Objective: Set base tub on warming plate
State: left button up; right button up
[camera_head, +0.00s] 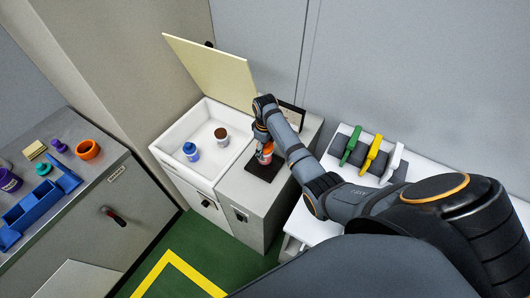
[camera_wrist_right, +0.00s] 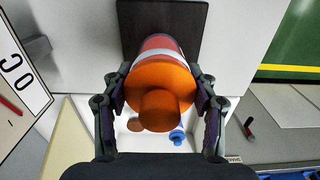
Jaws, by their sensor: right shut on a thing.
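The base tub (camera_head: 265,156) is red and orange, and my right gripper (camera_head: 262,149) holds it at the warming plate. In the right wrist view its orange top (camera_wrist_right: 160,78) faces the camera, with a red body and pale band behind. My right gripper (camera_wrist_right: 160,98) is shut on it, with a finger on each side. The dark square warming plate (camera_head: 264,171) lies on a pale cabinet top, and it also shows behind the tub in the right wrist view (camera_wrist_right: 188,22). I cannot tell whether the tub touches the plate. My left gripper is not in view.
An open white chest (camera_head: 207,171) with a raised cream lid (camera_head: 212,68) holds a blue-topped tub (camera_head: 191,151) and a brown-topped tub (camera_head: 221,137). Green, yellow and white handled tools (camera_head: 373,151) lie at right. A grey counter (camera_head: 78,180) at left holds blue, orange and purple items.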

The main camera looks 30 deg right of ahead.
jog(key=shift+f, duration=1.25)
jog(key=shift+s, duration=0.1)
jog(key=shift+a+f, duration=0.1)
jog(key=shift+f, duration=0.05)
jog(key=o, duration=1.3)
notch_tip(320, 180, up, 12)
jog(key=shift+r+b, duration=0.2)
jog(key=shift+b, duration=0.5)
